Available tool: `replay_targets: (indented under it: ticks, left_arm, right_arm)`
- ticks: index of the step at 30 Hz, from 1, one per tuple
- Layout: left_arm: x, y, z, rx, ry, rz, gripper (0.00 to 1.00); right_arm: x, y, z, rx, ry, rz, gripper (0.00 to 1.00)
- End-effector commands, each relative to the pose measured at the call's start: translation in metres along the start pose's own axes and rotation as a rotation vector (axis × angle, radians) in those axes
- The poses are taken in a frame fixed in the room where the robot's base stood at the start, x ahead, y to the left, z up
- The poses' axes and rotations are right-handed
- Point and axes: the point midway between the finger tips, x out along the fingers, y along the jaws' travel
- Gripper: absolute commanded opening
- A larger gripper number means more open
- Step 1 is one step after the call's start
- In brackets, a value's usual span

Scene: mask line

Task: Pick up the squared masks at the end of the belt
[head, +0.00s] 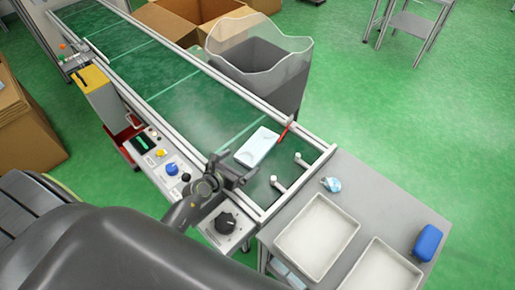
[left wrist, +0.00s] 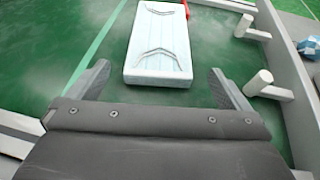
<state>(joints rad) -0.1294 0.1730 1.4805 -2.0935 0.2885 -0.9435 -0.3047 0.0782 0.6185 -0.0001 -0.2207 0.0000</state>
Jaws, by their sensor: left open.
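A pale, squared mask stack (head: 257,147) lies flat on the green conveyor belt (head: 183,88) near its end. In the left wrist view the mask stack (left wrist: 159,45) is white and light blue, with thin straps on top. My left gripper (head: 234,170) is over the belt, just left of and nearer than the mask stack. In the left wrist view my left gripper (left wrist: 158,82) is open, its fingers on either side of the stack's near end. My right gripper is not in view.
Two white posts (head: 288,173) and a red piece (head: 287,130) stand near the belt's end. A grey table holds two shallow trays (head: 317,238), a blue item (head: 427,243) and a small blue-white item (head: 331,184). A grey bin (head: 262,66) stands beyond the belt.

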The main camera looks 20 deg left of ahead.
Motion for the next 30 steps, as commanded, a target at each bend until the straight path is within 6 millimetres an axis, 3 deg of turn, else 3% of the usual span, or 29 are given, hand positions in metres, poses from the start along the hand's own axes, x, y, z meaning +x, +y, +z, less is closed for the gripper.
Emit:
replay_targets:
  ticks: [9,18,28,30]
  left_arm:
    - [0.043,0.001,0.000,-0.001,-0.001,0.000,1.00]
    - [0.047,0.001,0.001,-0.002,0.000,0.000,1.00]
    - [0.047,0.001,0.001,-0.002,0.000,0.000,0.57]
    - [0.047,0.001,0.001,-0.002,0.000,0.001,0.54]
  right_arm:
    - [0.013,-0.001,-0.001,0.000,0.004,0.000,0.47]
    - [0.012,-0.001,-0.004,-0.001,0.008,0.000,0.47]
    - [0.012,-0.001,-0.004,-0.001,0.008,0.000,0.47]
    - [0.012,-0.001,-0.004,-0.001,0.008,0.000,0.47]
